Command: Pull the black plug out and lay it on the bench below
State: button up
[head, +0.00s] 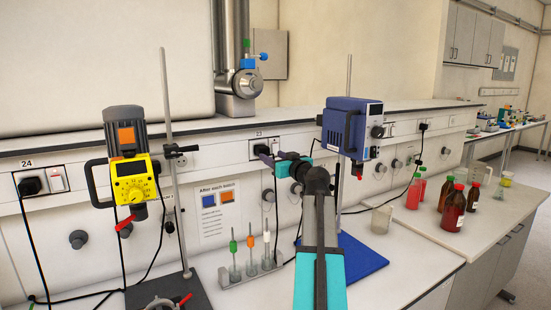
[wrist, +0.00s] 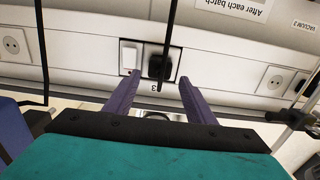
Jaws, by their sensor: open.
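A black plug (wrist: 158,66) sits in the wall socket marked 23, beside a white switch (wrist: 130,55). Its black cord runs off from it in the wrist view. My gripper (wrist: 160,80) is open, with its two purple fingers spread on either side of the plug's line. I cannot tell whether the fingertips reach around the plug or stop short of it. In the head view my gripper (head: 266,153) is at the socket and partly hides the plug. The white bench (head: 235,292) lies below.
A yellow stirrer (head: 132,180) on a stand is at the left, and a blue device (head: 350,128) at the right. A rack (head: 250,273) of several coloured-topped items stands on the bench below the socket. Another black plug (head: 31,186) is in socket 24. A beaker (head: 382,218) stands right.

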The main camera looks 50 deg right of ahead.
aim_at(265, 152)
jog(key=shift+p+x, duration=1)
jog(key=shift+x, duration=1.1)
jog(key=shift+w+d+f+b, duration=0.15)
jog(key=shift+w+b, duration=0.15)
jog(key=shift+b, duration=0.2)
jog(key=shift+b+x, duration=1.05)
jog(key=shift+x, duration=0.55)
jog(key=c, duration=1.2)
jog(key=shift+o, duration=0.2)
jog(key=shift+s, duration=0.1)
jog(key=shift+s, duration=0.2)
jog(key=shift+s+a+b, duration=0.2)
jog(key=shift+s+b, duration=0.15)
jog(key=shift+b, duration=0.25)
